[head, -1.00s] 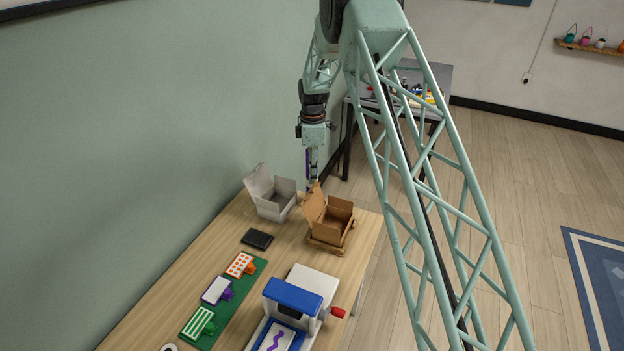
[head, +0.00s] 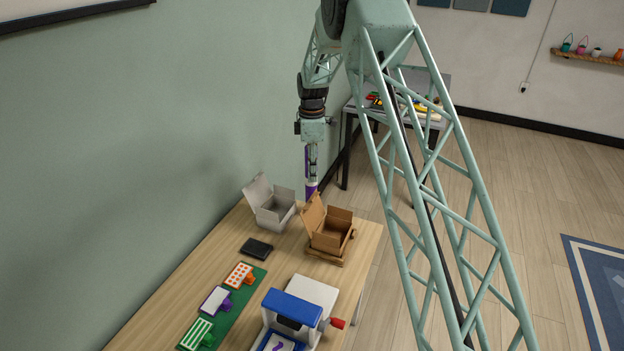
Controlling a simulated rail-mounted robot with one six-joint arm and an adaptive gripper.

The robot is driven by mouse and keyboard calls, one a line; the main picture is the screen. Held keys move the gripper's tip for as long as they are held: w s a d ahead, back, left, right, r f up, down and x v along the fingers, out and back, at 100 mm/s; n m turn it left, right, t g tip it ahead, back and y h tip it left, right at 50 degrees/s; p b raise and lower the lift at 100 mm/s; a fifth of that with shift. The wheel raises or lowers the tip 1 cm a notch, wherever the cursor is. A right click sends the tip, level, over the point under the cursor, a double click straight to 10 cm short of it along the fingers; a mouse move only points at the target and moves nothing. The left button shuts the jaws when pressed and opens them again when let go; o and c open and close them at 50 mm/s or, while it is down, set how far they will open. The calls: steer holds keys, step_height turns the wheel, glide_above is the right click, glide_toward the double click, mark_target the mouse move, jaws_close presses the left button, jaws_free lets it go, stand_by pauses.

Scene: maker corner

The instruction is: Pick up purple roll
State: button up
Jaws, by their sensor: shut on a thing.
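My gripper (head: 311,176) points down above the far end of the wooden table. It is shut on the purple roll (head: 311,189), a small purple piece with a paler upper part at the fingertips. The roll hangs just above and behind the raised flap of the open brown box (head: 333,243). It looks clear of the box, though its exact depth is hard to judge. The lower end of the roll is close to the flap's top in the picture.
An open grey box (head: 273,214) stands left of the brown one, which sits on a wooden base. A black flat object (head: 257,248), a green board (head: 232,311) with printed blocks, and a blue-and-white press (head: 293,306) lie nearer.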

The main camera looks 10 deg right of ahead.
steer(key=shift+r, duration=2.3)
steer(key=shift+r, duration=0.1)
